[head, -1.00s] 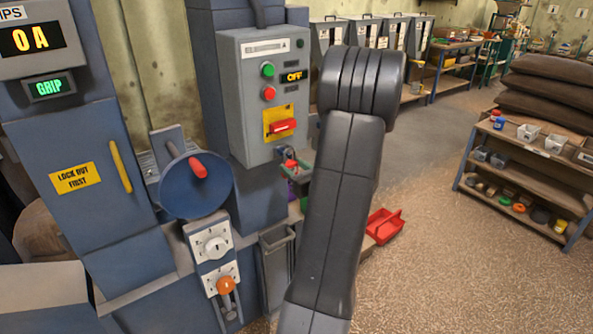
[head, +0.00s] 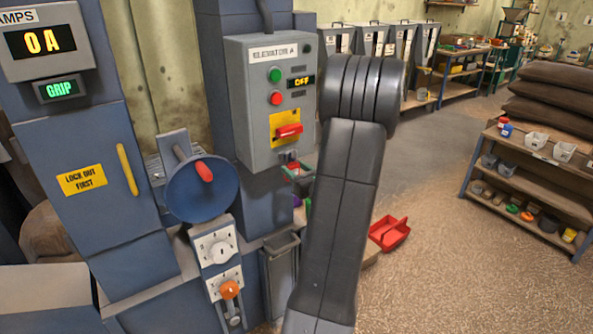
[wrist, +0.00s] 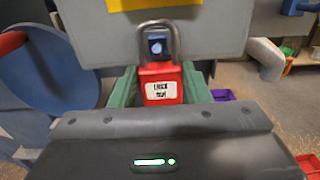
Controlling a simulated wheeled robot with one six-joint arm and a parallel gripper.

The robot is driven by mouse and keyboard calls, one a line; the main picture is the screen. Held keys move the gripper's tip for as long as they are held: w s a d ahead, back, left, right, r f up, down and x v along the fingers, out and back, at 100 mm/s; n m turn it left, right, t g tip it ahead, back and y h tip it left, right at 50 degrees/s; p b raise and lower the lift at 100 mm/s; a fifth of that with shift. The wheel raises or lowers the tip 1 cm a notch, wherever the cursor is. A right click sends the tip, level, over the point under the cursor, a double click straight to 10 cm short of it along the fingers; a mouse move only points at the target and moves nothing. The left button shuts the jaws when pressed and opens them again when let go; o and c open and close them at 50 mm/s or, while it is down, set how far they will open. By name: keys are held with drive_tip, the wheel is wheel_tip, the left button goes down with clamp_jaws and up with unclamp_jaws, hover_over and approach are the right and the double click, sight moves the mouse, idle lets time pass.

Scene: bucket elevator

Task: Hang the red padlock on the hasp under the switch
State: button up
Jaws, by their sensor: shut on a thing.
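The red padlock (wrist: 162,86) is upright between the green finger pads of my gripper (wrist: 160,90), which is shut on its body. A white label faces the wrist camera, and the grey shackle points up. In the wrist view the shackle frames the small hasp (wrist: 157,44) at the panel's lower edge. I cannot tell whether the shackle is through the hasp or just in front of it. In the head view the red switch (head: 289,131) sits on a yellow plate on the grey control box (head: 249,110). My arm hides much of the gripper there.
A blue round disc with a red handle (head: 203,172) stands left of the box. A red tray (head: 389,233) lies low at right, and a purple bin (wrist: 222,95) shows beyond the gripper. A shelf (head: 530,175) stands at far right, with open floor before it.

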drive_tip(key=shift+f+b, duration=0.8)
drive_tip(key=o, duration=1.1)
drive_tip(key=b+v, duration=0.1)
drive_tip(key=v, duration=0.9)
drive_tip(key=shift+f+b, duration=0.3)
idle(0.5)
drive_tip(key=p+x, duration=0.1)
drive_tip(key=x, duration=0.6)
drive_tip(key=shift+r, duration=0.2)
